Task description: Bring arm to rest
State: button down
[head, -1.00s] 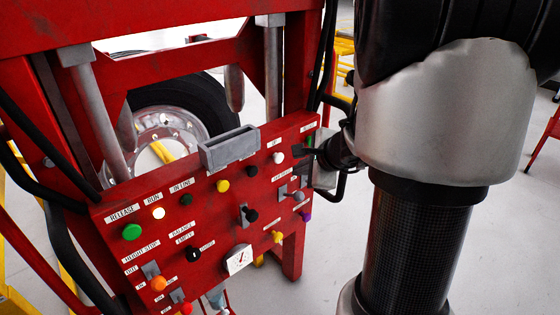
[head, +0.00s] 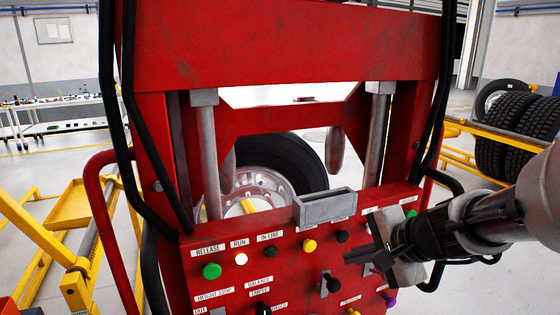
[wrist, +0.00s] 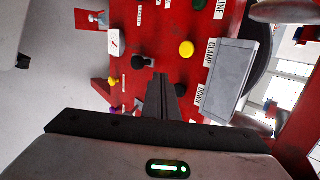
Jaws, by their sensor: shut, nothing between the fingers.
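My gripper (head: 366,256) is in front of the right part of the red control panel (head: 235,290) in the head view, with my arm reaching in from the right. In the wrist view the fingers (wrist: 160,88) are together and empty, pointing at the panel. A black knob (wrist: 138,62) shows just beyond the fingertips; I cannot tell whether they touch it. The panel carries a green button (head: 211,271), a white button (head: 241,259), a yellow knob (head: 309,245) and a black lever (head: 332,285). My gripper hides part of the panel's right side.
A grey tray (head: 325,210) sits on the panel's top edge. A wheel (head: 290,160) stands behind the red frame (head: 280,50). Black hoses run down both sides. Yellow rails stand at left (head: 70,205) and right (head: 500,137), with tyres (head: 505,120) at far right.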

jog(key=s+a+r+n+g+h, duration=0.1)
jog(key=s+a+r+n+g, duration=0.15)
jog(key=s+a+n, duration=0.55)
jog(key=s+d+r+n+h, duration=0.3)
jog(key=s+d+n, duration=0.25)
jog(key=s, duration=0.35)
notch_tip(320, 180, up, 14)
jog(key=p, duration=1.5)
jog(key=shift+w+a+r, duration=0.2)
jog(key=shift+a, duration=0.05)
jog(key=shift+n, duration=0.25)
dwell(1.0)
